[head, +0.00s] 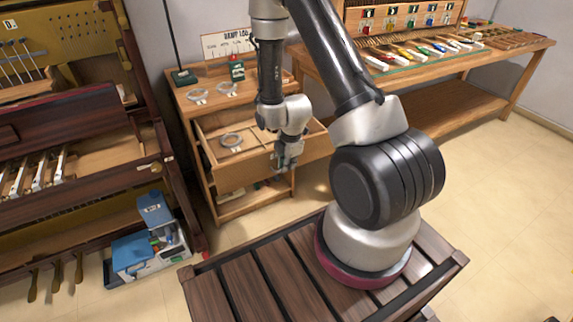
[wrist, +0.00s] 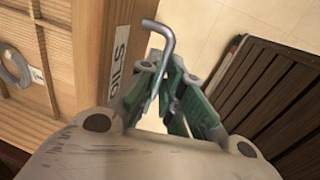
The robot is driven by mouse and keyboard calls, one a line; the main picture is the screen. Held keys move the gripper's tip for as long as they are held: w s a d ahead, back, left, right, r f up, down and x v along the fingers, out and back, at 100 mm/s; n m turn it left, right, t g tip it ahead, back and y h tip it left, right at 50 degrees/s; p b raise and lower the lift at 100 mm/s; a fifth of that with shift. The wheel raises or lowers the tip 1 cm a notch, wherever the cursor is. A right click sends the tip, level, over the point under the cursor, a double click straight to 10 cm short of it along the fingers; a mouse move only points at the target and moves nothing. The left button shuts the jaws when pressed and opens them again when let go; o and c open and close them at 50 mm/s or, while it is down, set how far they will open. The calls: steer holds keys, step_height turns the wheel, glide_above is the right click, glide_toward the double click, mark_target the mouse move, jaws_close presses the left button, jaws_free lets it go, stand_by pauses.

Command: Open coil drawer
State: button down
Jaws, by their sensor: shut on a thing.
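The coil drawer (head: 236,174) is a light wooden drawer that stands pulled out of the wooden cabinet, with its inside showing. A grey wire coil (head: 231,140) lies in it. In the wrist view the drawer front (wrist: 108,30) carries a white label, partly cut off, reading "OILS" (wrist: 119,48). My gripper (head: 287,160) is at the drawer front. In the wrist view its green-padded fingers (wrist: 168,88) are shut on a bent metal handle (wrist: 168,45) beside the label. The handle's lower end is hidden between the fingers.
The cabinet top (head: 206,98) holds more coils and a small green-and-red object (head: 236,70). A workbench (head: 500,50) with tools stands behind at right. A piano (head: 70,130) and a blue-and-white box (head: 150,245) are at left. Tiled floor at right is clear.

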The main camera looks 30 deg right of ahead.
steer(key=c, duration=1.8)
jaws_free()
steer(key=shift+c, duration=0.2)
step_height(320, 180, up, 7)
steer(key=s, duration=0.1)
steer(key=shift+s+r, duration=0.15)
steer(key=shift+r, duration=0.05)
steer(key=s+r+m+g, duration=0.4)
steer(key=s+r+m, duration=0.1)
steer(key=s+m, duration=0.5)
steer(key=s+r+m+t, duration=0.2)
steer(key=s+r, duration=0.1)
steer(key=r, duration=0.6)
steer(key=s+r+m+t, duration=0.2)
steer(key=s+r+m, duration=0.1)
steer(key=r, duration=0.7)
steer(key=s+r+m+t, duration=0.2)
steer(key=s+r, duration=0.3)
steer(key=r, duration=0.5)
steer(key=shift+m, duration=0.6)
